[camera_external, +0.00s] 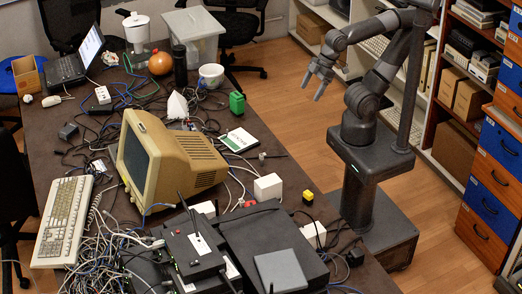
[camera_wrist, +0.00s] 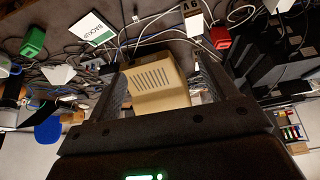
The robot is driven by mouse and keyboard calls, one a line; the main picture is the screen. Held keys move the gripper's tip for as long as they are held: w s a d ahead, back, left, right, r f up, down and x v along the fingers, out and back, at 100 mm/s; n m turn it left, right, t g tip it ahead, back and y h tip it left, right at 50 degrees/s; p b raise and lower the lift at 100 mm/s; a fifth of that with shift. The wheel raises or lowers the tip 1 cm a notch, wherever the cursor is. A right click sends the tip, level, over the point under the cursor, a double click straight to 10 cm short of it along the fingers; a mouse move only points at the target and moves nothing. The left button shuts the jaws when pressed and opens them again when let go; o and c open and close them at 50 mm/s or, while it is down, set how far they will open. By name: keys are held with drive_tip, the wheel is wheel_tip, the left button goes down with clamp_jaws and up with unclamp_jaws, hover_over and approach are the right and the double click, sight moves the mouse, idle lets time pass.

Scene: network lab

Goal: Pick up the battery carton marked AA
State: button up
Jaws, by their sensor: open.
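The battery carton (camera_external: 308,197) is a small yellow and black box near the right edge of the dark table in the external view. My gripper (camera_external: 314,88) is open and empty, high above the floor beside the table, well apart from the carton. Its two fingers frame the beige monitor in the wrist view (camera_wrist: 166,84).
A white box (camera_external: 267,188) and a red piece (camera_external: 248,203) lie left of the carton. Black equipment (camera_external: 270,240) and cables crowd the front. The beige monitor (camera_external: 150,155), a green box (camera_external: 237,103) and a white-green package (camera_external: 237,140) stand farther back. Shelves (camera_external: 455,85) line the right.

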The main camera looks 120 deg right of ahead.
drive_tip(key=w+a+g, duration=0.2)
drive_tip(key=w+a, duration=0.6)
drive_tip(key=w, duration=0.3)
drive_tip(key=g, duration=0.4)
approach(311, 230)
drive_tip(key=shift+d+f, duration=0.45)
drive_tip(key=shift+d, duration=0.15)
drive_tip(key=shift+s+a+f, duration=0.1)
drive_tip(key=shift+a+f, duration=0.05)
drive_tip(key=shift+f, duration=0.2)
wheel_tip(311, 230, down, 5)
drive_tip(key=shift+f, duration=0.15)
drive_tip(key=shift+s+a+f, duration=0.1)
drive_tip(key=shift+a+f, duration=0.1)
drive_tip(key=shift+f, duration=1.1)
drive_tip(key=shift+s+a+f, duration=0.1)
drive_tip(key=shift+a+f, duration=0.1)
drive_tip(key=shift+f, duration=1.1)
